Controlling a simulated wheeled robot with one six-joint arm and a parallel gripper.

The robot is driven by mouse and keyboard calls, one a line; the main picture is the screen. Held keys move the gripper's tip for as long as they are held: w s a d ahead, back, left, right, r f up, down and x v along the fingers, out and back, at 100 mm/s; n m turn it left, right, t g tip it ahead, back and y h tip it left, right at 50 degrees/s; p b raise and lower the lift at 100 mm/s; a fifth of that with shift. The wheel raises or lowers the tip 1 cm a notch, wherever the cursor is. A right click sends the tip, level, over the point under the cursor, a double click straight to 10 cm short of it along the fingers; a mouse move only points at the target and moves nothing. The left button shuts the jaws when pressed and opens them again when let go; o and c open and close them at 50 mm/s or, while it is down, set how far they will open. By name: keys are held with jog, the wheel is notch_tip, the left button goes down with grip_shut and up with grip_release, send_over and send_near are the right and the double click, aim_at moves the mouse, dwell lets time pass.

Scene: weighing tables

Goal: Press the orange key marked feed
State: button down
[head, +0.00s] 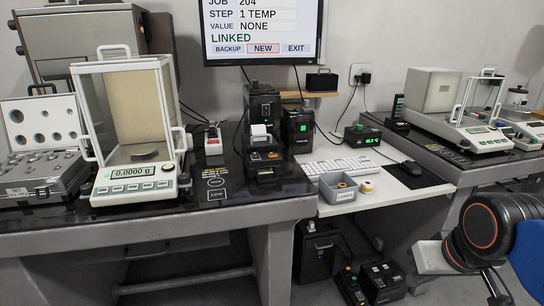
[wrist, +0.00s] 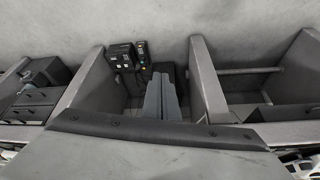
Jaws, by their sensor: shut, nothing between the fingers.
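A small black printer (head: 265,160) with white paper at its top stands on the dark table, right of the glass-sided balance. Tiny coloured marks show on its front, but they are too small for me to tell the orange feed key or read its label. My gripper (wrist: 161,78) shows in the wrist view as two grey fingers closed together, with nothing between them. It is well away from the printer. In the head view my arm is at the lower right, low in front of the right-hand table.
The balance (head: 130,188) reads 0.0000 g. A monitor (head: 263,30) hangs on the wall. Black boxes (head: 382,282) stand on the floor beneath. A second balance (head: 484,139) is at right.

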jog(key=w+a+r+y, duration=0.1)
jog(key=w+a+r, duration=0.3)
jog(key=w+r, duration=0.15)
jog(key=w+a+r+y, duration=0.1)
jog(key=w+a+r, duration=0.25)
jog(key=w, duration=0.35)
notch_tip(320, 180, up, 14)
jog(key=f+n+y, duration=0.1)
jog(key=y, duration=0.4)
send_over(273, 156)
jog(key=shift+d+r+t, duration=0.25)
jog(key=shift+d+t, duration=0.15)
jog(key=shift+d, duration=0.05)
jog(key=shift+f, duration=4.45)
jog(key=shift+f, duration=0.15)
jog(key=shift+f, duration=0.25)
